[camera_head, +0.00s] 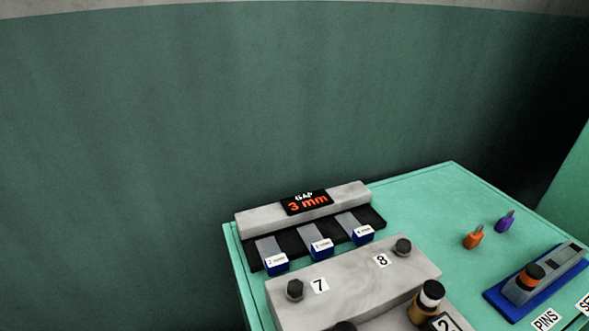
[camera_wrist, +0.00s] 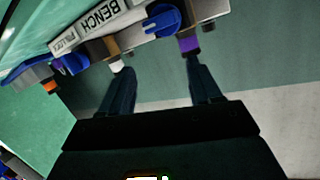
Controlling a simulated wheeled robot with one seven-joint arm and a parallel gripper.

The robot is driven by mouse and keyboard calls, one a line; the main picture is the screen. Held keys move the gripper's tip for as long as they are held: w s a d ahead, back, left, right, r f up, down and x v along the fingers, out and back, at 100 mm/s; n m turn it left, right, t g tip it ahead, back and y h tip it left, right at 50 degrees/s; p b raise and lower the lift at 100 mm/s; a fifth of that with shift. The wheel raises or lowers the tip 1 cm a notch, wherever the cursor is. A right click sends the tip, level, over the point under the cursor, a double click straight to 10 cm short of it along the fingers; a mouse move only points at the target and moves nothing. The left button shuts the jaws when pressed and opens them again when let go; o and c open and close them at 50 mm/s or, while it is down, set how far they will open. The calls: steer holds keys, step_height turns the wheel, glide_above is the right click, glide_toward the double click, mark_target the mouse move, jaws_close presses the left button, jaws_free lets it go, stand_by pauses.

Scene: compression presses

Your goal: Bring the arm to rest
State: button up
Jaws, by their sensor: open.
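My gripper (camera_wrist: 160,74) shows in the wrist view with its two dark fingers apart and nothing between them. Beyond the fingertips is the edge of a light rail labelled BENCH (camera_wrist: 100,18), with blue, purple and white-tipped parts near it. I cannot tell whether the fingertips touch any of these parts. My arm and gripper do not show in the head view.
In the head view a green bench (camera_head: 425,205) holds a gap display (camera_head: 307,203) reading 3 mm, several blue-ended gauges, a grey block (camera_head: 345,279) marked 7 and 8, an orange pin (camera_head: 473,237), a purple pin (camera_head: 505,222) and a blue fixture (camera_head: 515,302). The wall behind is bare.

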steer(key=s+d, duration=0.4)
steer(key=s, duration=0.4)
steer(key=s+d+r+n+h, duration=0.1)
steer(key=s+d, duration=0.4)
steer(key=s, duration=0.3)
steer(key=shift+d+r+g+h, duration=0.15)
steer(key=shift+r+g+h, duration=0.1)
steer(key=shift+g+h, duration=0.05)
steer(key=shift+c, duration=0.2)
stand_by(1.5)
